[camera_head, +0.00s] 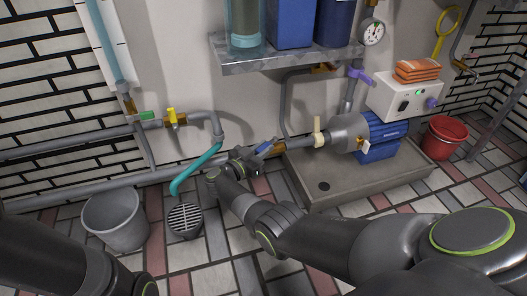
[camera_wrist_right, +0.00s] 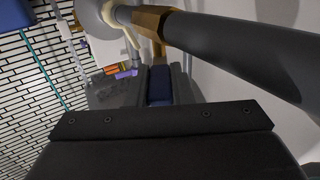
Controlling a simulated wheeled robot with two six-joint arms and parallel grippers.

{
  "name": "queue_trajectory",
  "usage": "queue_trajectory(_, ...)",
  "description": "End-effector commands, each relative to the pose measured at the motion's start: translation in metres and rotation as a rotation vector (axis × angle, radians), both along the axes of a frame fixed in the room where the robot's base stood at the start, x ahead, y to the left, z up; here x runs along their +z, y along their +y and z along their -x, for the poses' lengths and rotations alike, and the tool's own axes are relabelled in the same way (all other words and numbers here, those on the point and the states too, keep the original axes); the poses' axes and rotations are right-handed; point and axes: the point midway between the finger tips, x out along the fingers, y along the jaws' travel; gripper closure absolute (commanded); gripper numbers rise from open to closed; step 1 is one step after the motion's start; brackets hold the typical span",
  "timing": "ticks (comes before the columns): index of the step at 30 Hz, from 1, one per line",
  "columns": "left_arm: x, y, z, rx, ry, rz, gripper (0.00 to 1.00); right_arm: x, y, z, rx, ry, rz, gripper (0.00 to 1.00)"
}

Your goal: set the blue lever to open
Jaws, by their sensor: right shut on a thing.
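The blue lever (camera_head: 264,147) sits on the grey pipe low along the wall, left of the pump. In the head view it slants up to the right. My right gripper (camera_head: 251,158) is at it and shut on it, hiding its lower part. In the right wrist view the blue lever (camera_wrist_right: 160,86) shows beyond the dark gripper edge (camera_wrist_right: 160,120), below a brass valve body (camera_wrist_right: 153,20) on the grey pipe (camera_wrist_right: 240,50). Its exact angle to the pipe is hard to tell. My left arm shows at the lower left, but its gripper is out of view.
Other levers are green (camera_head: 148,115), yellow (camera_head: 172,116), cream (camera_head: 318,137) and purple (camera_head: 361,76). A teal hose (camera_head: 195,168) hangs left of my right gripper. A blue pump (camera_head: 378,135) stands on a plinth (camera_head: 330,190). A grey bucket (camera_head: 115,222) and a drain (camera_head: 185,220) are at left.

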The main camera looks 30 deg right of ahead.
Motion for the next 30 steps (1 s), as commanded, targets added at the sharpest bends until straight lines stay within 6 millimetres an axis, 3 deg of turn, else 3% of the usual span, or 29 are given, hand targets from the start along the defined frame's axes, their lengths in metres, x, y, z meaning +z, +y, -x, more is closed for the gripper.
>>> queue_trajectory(17, -0.0009, -0.0001, 0.0014, -0.01, -0.004, 0.006, 1.0, -0.0001, -0.0009, -0.0008, -0.014, 0.001, 0.0, 1.0)
queue_trajectory(18, -0.0008, -0.0001, 0.0016, -0.012, -0.005, 0.007, 1.0, 0.0, -0.0009, -0.0008, -0.014, 0.001, 0.0, 0.79)
queue_trajectory(23, -0.0007, -0.0002, 0.0015, -0.012, -0.005, 0.007, 1.0, 0.0, -0.0007, -0.0006, -0.015, 0.001, 0.0, 0.58)
queue_trajectory(30, -0.0008, -0.0001, 0.0012, -0.011, -0.003, 0.007, 1.0, 0.0, -0.0002, -0.0005, -0.015, 0.0, 0.0, 0.58)
